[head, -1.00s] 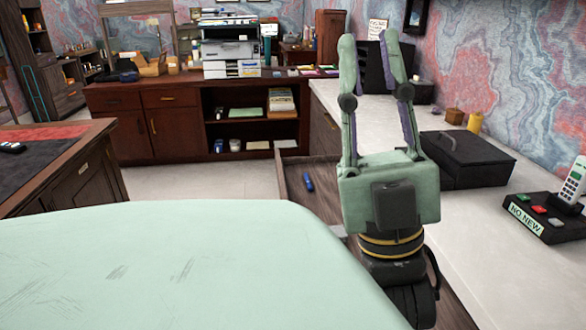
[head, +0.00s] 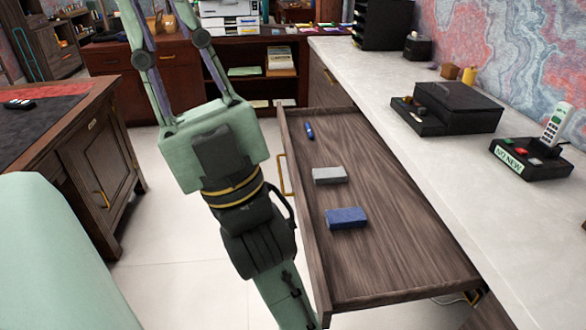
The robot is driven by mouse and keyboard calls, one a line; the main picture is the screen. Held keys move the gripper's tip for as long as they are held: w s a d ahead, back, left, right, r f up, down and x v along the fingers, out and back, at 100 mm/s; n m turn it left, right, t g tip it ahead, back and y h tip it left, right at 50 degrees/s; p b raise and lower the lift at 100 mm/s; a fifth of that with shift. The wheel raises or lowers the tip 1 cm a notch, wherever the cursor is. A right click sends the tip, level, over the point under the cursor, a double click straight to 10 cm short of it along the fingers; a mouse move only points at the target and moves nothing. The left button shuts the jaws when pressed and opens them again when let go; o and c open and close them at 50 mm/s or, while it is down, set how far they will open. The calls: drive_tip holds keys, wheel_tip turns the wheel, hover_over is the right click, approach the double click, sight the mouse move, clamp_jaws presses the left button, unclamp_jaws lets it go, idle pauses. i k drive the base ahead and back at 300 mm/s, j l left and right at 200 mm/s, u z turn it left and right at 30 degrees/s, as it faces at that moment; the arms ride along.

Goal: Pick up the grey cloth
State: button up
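A small grey block-shaped item (head: 329,175), which looks like the folded grey cloth, lies in the open wooden drawer (head: 400,235) in the head view. A similar blue item (head: 346,218) lies nearer in the same drawer. My gripper (head: 157,10) is open and empty, left of the drawer and apart from the grey item. Its fingers point up in the picture, and their tips are at or beyond the top edge.
The white counter (head: 385,128) on the right holds a black box (head: 458,106) and a phone (head: 549,128). A dark wooden desk (head: 85,155) stands at the left.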

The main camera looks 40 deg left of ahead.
sight(330, 175)
drive_tip(key=i+j+u, duration=0.45)
drive_tip(key=j, duration=0.25)
drive_tip(key=i+j+u, duration=0.2)
drive_tip(key=i+j, duration=0.45)
drive_tip(key=j, duration=0.15)
drive_tip(key=i+j+z, duration=0.1)
drive_tip(key=i+j, duration=0.25)
drive_tip(key=j, duration=0.3)
drive_tip(key=j+z, duration=0.1)
drive_tip(key=j, duration=0.7)
drive_tip(key=k, duration=0.05)
